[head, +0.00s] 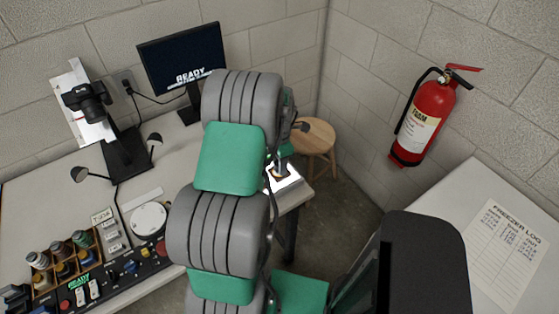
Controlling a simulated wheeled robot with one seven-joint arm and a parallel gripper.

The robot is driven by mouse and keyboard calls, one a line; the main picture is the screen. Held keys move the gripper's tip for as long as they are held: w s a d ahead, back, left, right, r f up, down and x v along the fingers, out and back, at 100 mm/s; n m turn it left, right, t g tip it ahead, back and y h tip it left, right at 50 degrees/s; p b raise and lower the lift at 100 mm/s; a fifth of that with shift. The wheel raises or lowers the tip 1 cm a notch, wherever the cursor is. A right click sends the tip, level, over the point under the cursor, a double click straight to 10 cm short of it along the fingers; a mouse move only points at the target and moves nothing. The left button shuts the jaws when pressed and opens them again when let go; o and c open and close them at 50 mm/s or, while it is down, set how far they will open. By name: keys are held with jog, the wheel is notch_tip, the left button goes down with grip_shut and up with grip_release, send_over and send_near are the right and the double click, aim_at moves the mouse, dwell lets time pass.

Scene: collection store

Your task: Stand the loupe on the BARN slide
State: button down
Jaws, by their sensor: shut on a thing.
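My gripper (283,162) is low over the bright lit panel (292,183) at the right end of the desk. My own arm hides most of it. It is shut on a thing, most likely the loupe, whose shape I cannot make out. A small orange-brown and dark patch (277,175) shows on the lit panel just below the gripper; it may be a slide. No BARN label is readable, and I cannot tell whether the held thing touches the panel.
A camera on a copy stand (88,100), a monitor (183,62), a white round dial (149,218) and a rack of small jars (62,262) occupy the desk. A wooden stool (310,137) stands behind its right end. A fire extinguisher (427,115) hangs above a white freezer top (465,245).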

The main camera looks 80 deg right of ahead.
jog(key=shift+f, duration=0.15)
jog(key=c, duration=0.9)
grip_release()
notch_tip(320, 180, up, 12)
jog(key=b, duration=0.3)
jog(key=w+a+r+m+t+h, duration=0.15)
jog(key=w+a+r, duration=0.25)
jog(key=w+a, duration=0.75)
jog(key=w+a+r+m, duration=0.2)
jog(key=w+a+r, duration=0.2)
jog(key=w+a, duration=0.75)
jog(key=w+a+m+t+y, duration=0.1)
jog(key=a+m, duration=0.3)
jog(key=a, duration=2)
jog(key=shift+w+a+t, duration=0.15)
jog(key=shift+a+t, duration=0.15)
jog(key=shift+t, duration=0.35)
jog(key=shift+y, duration=0.25)
